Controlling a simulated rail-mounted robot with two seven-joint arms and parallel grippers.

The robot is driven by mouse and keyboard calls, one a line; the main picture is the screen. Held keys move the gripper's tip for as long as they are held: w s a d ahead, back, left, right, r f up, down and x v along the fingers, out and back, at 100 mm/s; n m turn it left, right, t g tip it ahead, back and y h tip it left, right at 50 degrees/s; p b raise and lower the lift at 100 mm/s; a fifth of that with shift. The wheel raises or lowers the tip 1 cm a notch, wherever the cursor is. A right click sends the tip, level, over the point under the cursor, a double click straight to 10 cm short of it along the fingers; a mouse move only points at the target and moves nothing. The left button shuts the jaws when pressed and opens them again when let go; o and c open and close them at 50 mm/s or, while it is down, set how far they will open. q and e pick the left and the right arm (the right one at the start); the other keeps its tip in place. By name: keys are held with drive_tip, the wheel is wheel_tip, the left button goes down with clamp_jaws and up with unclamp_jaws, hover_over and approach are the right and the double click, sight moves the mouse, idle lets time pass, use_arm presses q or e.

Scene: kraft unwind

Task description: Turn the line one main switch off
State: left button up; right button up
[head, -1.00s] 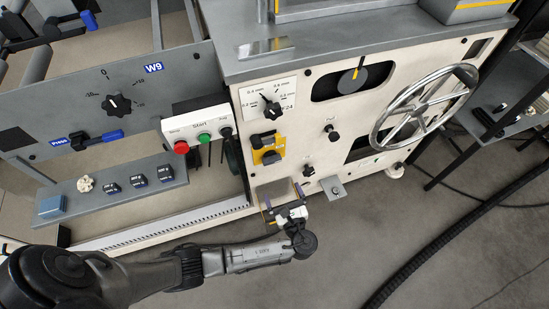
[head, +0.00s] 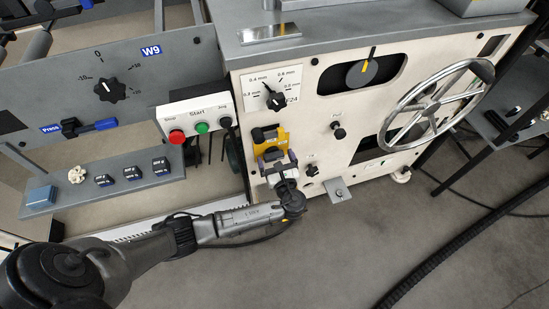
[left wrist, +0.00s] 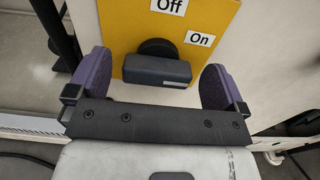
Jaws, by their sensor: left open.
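The main switch is on a yellow plate (head: 282,137) on the front of the cream machine. Its dark handle (left wrist: 157,70) lies roughly level in the left wrist view, with a round black hub (left wrist: 157,47) behind it. On the plate, an "Off" label (left wrist: 169,6) is above the hub and an "On" label (left wrist: 200,39) is to its right. My left gripper (head: 280,162) is open in front of the plate's lower part. Its purple fingers stand on either side of the handle, with visible gaps. The gripper partly hides the switch in the head view. My right gripper is not visible.
A dial (head: 276,100) sits above the plate, with black knobs (head: 338,131) to the right and a large handwheel (head: 432,103) farther right. A Start box (head: 197,118) with red and green buttons is to the left. A small bracket (head: 339,190) juts out low on the right.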

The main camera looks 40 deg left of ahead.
use_arm(q)
drive_tip(key=shift+x, duration=0.8)
drive_tip(key=shift+c, duration=0.2)
drive_tip(key=c, duration=0.9)
